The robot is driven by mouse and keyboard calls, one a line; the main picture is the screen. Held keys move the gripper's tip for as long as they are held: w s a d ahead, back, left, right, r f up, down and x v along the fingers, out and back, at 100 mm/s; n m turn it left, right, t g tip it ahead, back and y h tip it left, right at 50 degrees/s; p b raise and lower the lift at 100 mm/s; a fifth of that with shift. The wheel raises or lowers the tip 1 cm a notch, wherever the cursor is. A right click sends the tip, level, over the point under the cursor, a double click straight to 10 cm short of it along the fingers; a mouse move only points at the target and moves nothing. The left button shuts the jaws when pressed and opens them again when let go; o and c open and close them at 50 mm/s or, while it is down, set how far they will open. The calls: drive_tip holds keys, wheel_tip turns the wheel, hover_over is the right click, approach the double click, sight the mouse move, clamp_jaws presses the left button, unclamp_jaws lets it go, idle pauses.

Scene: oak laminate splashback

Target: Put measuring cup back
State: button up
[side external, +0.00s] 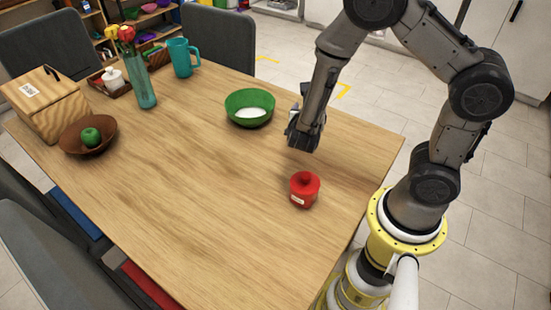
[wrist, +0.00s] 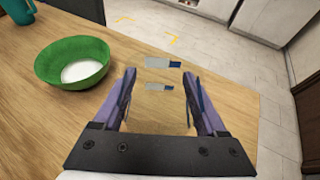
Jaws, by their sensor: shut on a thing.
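My gripper (side external: 303,138) is over the table's far right part, right of the green bowl. In the wrist view its two purple-lined fingers (wrist: 159,88) stand apart, with a see-through thing between them. Only its pale patches with blue ends (wrist: 162,63) show clearly; it seems to be the measuring cup, but its outline is hard to make out. In the side view the gripper hides it. I cannot tell whether it touches the table. The green bowl (side external: 249,107) with white contents also shows in the wrist view (wrist: 72,62), left of the fingers.
A wooden box (side external: 46,105), brown bowl (side external: 88,137) with a green apple, flower vase (side external: 143,85), wooden tray (side external: 112,86) and teal mug (side external: 183,57) stand left. The table's middle is clear.

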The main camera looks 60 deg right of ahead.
drive_tip(key=shift+s+a+r+n+t+y, duration=0.55)
drive_tip(key=shift+s+a+n+t+y, duration=1.1)
drive_tip(key=shift+s+a, duration=1.75)
drive_tip(key=w+f, duration=0.2)
drive_tip(key=w, duration=0.2)
drive_tip(key=w+d+f, duration=0.1)
drive_tip(key=w+f, duration=0.2)
drive_tip(key=w, duration=0.2)
drive_tip(key=w+f, duration=0.3)
drive_tip(key=w, duration=0.1)
drive_tip(key=shift+w+d+f, duration=0.15)
drive_tip(key=shift+w+f, duration=0.05)
drive_tip(key=shift+w+d+f, duration=0.1)
drive_tip(key=shift+w+f, duration=0.45)
drive_tip(key=shift+f, duration=0.15)
drive_tip(key=shift+f+t+h, duration=0.25)
drive_tip(key=shift+f, duration=1.3)
